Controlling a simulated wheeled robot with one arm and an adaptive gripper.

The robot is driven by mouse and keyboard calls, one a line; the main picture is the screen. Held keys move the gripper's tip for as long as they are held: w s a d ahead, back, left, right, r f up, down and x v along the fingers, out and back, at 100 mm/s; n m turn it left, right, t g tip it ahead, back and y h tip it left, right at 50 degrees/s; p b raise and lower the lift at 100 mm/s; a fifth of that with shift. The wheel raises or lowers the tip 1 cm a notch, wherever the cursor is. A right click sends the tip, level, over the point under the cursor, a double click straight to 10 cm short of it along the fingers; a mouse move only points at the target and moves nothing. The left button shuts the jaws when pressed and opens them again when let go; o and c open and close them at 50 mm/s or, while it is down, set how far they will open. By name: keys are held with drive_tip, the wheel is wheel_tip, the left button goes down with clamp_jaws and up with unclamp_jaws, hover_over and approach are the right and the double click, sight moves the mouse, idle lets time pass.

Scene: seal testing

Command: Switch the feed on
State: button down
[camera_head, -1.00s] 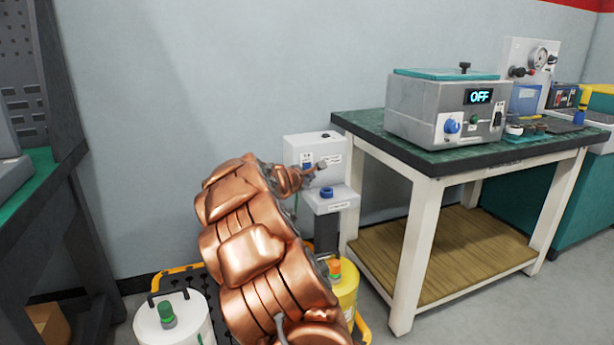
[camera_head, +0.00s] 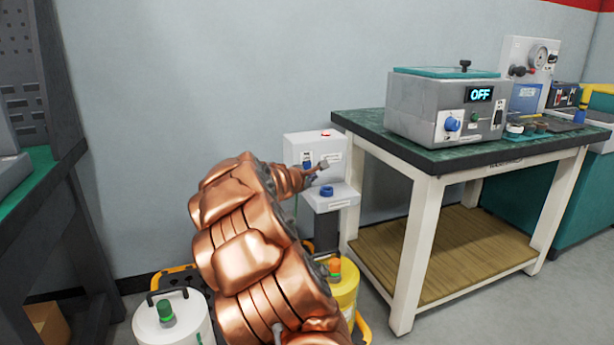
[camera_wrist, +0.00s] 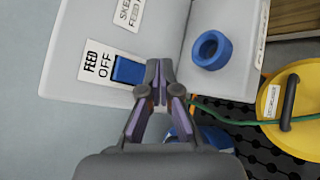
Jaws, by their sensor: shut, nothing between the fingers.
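The feed switch is a blue rocker (camera_wrist: 128,70) on a white plate marked FEED and OFF, on the face of a pale control box (camera_wrist: 75,38). In the head view the box (camera_head: 303,145) stands left of the workbench, and a small red spot (camera_head: 326,133) shows on its top. My gripper (camera_wrist: 158,76) is shut and empty. Its fingertips are at the right end of the rocker; I cannot tell whether they touch it. In the head view my gripper (camera_head: 320,170) is in front of the box, small and partly merged with it.
A blue ring (camera_wrist: 211,50) sits on the ledge beside the switch. A yellow-lidded container (camera_head: 343,288) and a white one (camera_head: 172,318) stand below, near my arm. The green-topped bench (camera_head: 400,146) at right carries a grey unit (camera_head: 440,105) whose display reads OFF.

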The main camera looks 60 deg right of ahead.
drive_tip(key=shift+a, duration=0.1)
drive_tip(key=s+a, duration=0.1)
drive_tip(key=s+b, duration=0.1)
drive_tip(key=s+a+b, duration=0.1)
drive_tip(key=s, duration=0.1)
drive_tip(key=shift+a+r, duration=0.3)
idle(0.7)
